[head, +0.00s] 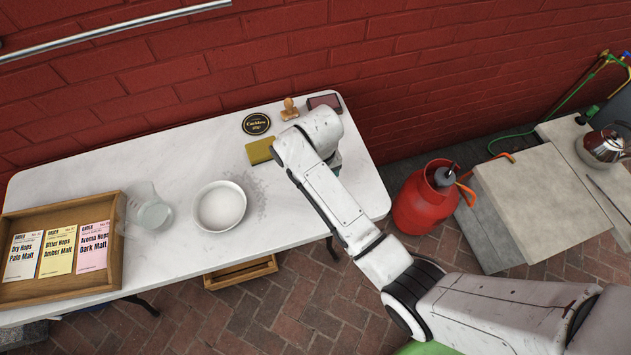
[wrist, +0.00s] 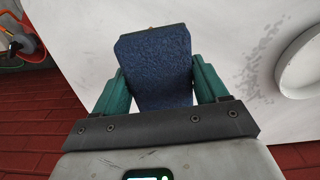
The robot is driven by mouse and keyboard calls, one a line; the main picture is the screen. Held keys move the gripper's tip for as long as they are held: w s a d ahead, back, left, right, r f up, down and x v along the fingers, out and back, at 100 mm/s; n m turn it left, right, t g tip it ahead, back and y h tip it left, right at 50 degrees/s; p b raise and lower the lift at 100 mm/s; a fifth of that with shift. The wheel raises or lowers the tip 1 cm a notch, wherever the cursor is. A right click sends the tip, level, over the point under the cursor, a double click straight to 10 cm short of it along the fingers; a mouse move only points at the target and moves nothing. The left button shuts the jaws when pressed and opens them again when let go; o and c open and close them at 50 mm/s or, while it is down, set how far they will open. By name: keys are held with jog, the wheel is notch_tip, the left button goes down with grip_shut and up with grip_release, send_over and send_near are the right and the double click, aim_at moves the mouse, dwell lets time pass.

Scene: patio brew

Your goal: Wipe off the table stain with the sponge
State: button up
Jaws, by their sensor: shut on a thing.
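My gripper (wrist: 158,82) has its teal fingers closed on the sides of a sponge (wrist: 153,62), whose dark blue face shows in the wrist view. In the head view an olive-yellow block (head: 260,151) sticks out left of my wrist and seems to be the same sponge's other face. My fingers are mostly hidden there behind the arm. The grey speckled stain (head: 257,190) lies on the white table between the bowl and my arm, below the sponge in the picture. It also shows right of the sponge in the wrist view (wrist: 252,68). I cannot tell the sponge's height above the table.
A white bowl (head: 220,206) stands beside the stain, with a clear jug (head: 148,210) left of it. A wooden tray (head: 117,235) holds cards. A round black coaster (head: 256,124), stamp (head: 289,109) and ink pad (head: 325,102) lie along the wall side. A red gas bottle (head: 425,197) stands right of the table.

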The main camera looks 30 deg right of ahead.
jog(key=shift+w+d+r+m+p, duration=0.15)
jog(key=shift+w+d+m+p, duration=0.15)
jog(key=shift+p, duration=0.2)
jog(key=shift+d+f, duration=0.1)
jog(key=shift+f, duration=0.15)
jog(key=shift+f+b, duration=2)
jog(key=shift+f, duration=0.9)
jog(key=o, duration=1)
jog(key=shift+o, duration=0.2)
jog(key=shift+r+p, duration=0.5)
jog(key=shift+p, duration=0.2)
